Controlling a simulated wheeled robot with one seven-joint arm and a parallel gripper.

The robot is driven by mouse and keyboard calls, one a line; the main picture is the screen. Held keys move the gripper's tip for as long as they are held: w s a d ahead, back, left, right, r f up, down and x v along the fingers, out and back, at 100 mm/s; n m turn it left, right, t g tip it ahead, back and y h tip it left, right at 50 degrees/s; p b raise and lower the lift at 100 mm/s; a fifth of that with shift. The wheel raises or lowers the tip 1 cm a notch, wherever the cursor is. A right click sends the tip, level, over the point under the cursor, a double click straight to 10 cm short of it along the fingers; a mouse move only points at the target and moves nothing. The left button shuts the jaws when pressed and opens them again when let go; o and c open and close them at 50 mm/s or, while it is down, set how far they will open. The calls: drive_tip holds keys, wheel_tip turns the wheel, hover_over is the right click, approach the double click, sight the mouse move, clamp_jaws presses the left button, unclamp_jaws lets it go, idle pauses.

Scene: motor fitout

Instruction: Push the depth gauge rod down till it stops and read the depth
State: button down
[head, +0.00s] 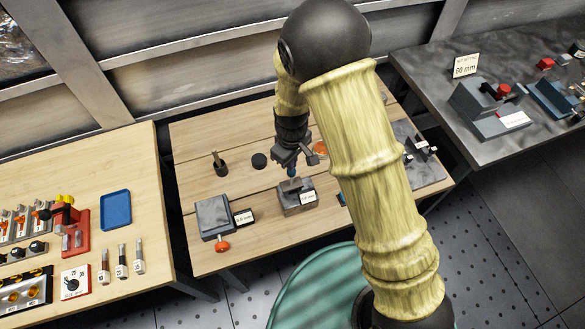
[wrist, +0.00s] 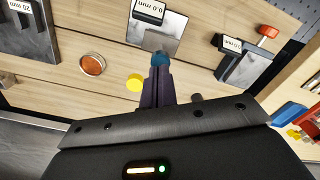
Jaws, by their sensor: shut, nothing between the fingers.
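A grey block (head: 296,208) with a white readout (head: 308,197) stands on the middle wooden table, under my gripper. In the wrist view the block (wrist: 156,40) shows at top centre, and its readout (wrist: 150,9) seems to read 0.0 mm. A small blue knob (wrist: 161,58) shows at the fingertips, above the block; it looks like the rod's top. My gripper (head: 290,163) points down, shut and empty, with its tips at or very near the knob. Whether they touch it I cannot tell. My gripper's fingers also show in the wrist view (wrist: 158,75).
Another grey block (head: 214,216) with a readout and a red knob (head: 222,246) stands to the left. An orange dish (head: 320,148), a black disc (head: 259,160) and a dark cup (head: 220,166) lie behind. Bare wood separates them. A blue tray (head: 116,209) lies on the left table.

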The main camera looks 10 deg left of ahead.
drive_tip(key=shift+f+b, duration=1.55)
drive_tip(key=shift+f, duration=0.65)
drive_tip(key=shift+r, duration=0.1)
drive_tip(key=shift+r+p, duration=2.75)
drive_tip(key=shift+r, duration=0.8)
drive_tip(key=d+r+m+t+b, duration=0.1)
drive_tip(key=d+r+m+b, duration=0.2)
drive_tip(key=d, duration=0.4)
drive_tip(key=d+r+m, duration=0.3)
drive_tip(key=d+r, duration=0.1)
drive_tip(key=d, duration=0.3)
drive_tip(key=s+d+r+m+t+b, duration=0.1)
drive_tip(key=s+d+r+m, duration=0.3)
drive_tip(key=d, duration=0.7)
drive_tip(key=s+m+b, duration=0.1)
drive_tip(key=s+m, duration=0.1)
drive_tip(key=s, duration=0.1)
drive_tip(key=shift+d+t+b, duration=0.3)
drive_tip(key=shift+d, duration=0.05)
